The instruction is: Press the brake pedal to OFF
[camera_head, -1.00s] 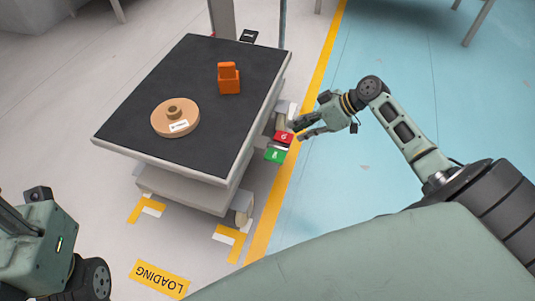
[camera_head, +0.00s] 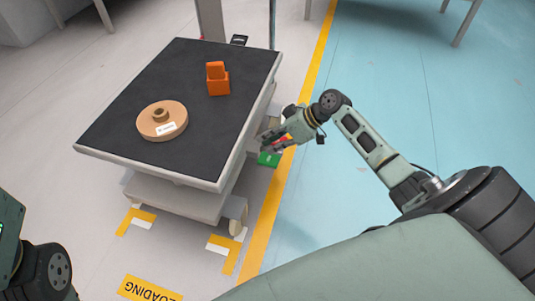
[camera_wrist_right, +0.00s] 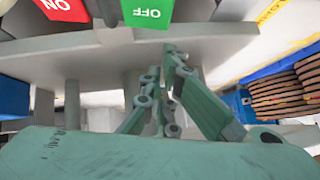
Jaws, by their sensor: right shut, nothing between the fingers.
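The brake pedals sit low at the right side of the cart. The green OFF pedal (camera_head: 268,159) shows below my right gripper (camera_head: 268,139). The red ON pedal (camera_head: 283,143) is mostly hidden behind that gripper. In the right wrist view, the green OFF pedal (camera_wrist_right: 148,11) and the red ON pedal (camera_wrist_right: 62,9) are at the top edge, with their lettering upside down. My right gripper (camera_wrist_right: 170,48) is shut and empty, its fingertips close to the green pedal; I cannot tell whether they touch it. My left gripper is out of view.
The cart's dark top (camera_head: 185,75) carries a tan spool (camera_head: 162,127) and an orange block (camera_head: 218,82). A yellow floor line (camera_head: 262,223) runs along the cart's right side.

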